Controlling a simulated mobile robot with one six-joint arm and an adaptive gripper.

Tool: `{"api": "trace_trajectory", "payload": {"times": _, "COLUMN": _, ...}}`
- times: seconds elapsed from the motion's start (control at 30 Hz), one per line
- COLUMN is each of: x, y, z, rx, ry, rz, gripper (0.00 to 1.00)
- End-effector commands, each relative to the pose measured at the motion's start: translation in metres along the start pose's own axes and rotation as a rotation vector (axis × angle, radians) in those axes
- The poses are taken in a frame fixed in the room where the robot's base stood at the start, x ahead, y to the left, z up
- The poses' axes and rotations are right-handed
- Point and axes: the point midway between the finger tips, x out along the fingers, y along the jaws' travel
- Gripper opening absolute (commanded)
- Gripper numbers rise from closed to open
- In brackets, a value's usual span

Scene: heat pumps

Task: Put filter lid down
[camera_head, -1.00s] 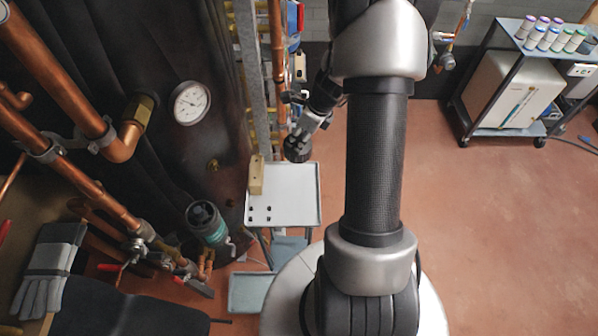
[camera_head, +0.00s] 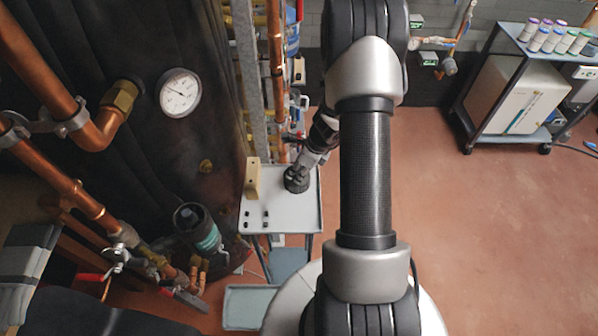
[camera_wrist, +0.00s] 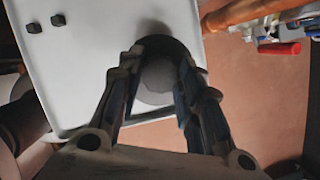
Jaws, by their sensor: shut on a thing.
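The filter lid (camera_head: 297,184) is a black, round, ribbed cap over the right rear part of a small white table (camera_head: 285,220). My gripper (camera_head: 303,168) is shut on the lid from above. In the wrist view the lid (camera_wrist: 162,46) sits between both fingers of my gripper (camera_wrist: 160,72), with a grey round face showing. A shadow lies on the table close beside it. I cannot tell whether the lid touches the tabletop. The filter housing (camera_head: 198,226), dark with a teal band, stands open-topped left of the table.
A tan block (camera_head: 252,178) stands at the table's left edge, with several small black pieces (camera_head: 256,219) in front of it. Copper pipes and a gauge (camera_head: 180,92) are at left. A grey tray (camera_head: 248,306) is below. The table's middle and right front are clear.

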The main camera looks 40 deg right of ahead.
Motion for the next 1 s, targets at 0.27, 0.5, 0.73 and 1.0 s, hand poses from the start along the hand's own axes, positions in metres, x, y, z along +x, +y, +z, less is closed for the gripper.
{"api": "trace_trajectory", "payload": {"times": 0.27, "x": 0.0011, "y": -0.0005, "z": -0.0001, "rx": 0.000, "ry": -0.001, "rz": -0.001, "gripper": 0.05}}
{"api": "trace_trajectory", "payload": {"times": 0.5, "x": 0.0008, "y": -0.0003, "z": -0.0001, "rx": 0.000, "ry": 0.000, "rz": -0.001, "gripper": 0.47}}
{"api": "trace_trajectory", "payload": {"times": 0.73, "x": 0.0008, "y": -0.0003, "z": -0.0001, "rx": 0.000, "ry": 0.000, "rz": -0.001, "gripper": 0.54}}
{"api": "trace_trajectory", "payload": {"times": 1.0, "x": -0.0060, "y": -0.0006, "z": 0.0017, "rx": 0.000, "ry": -0.001, "rz": -0.002, "gripper": 0.54}}
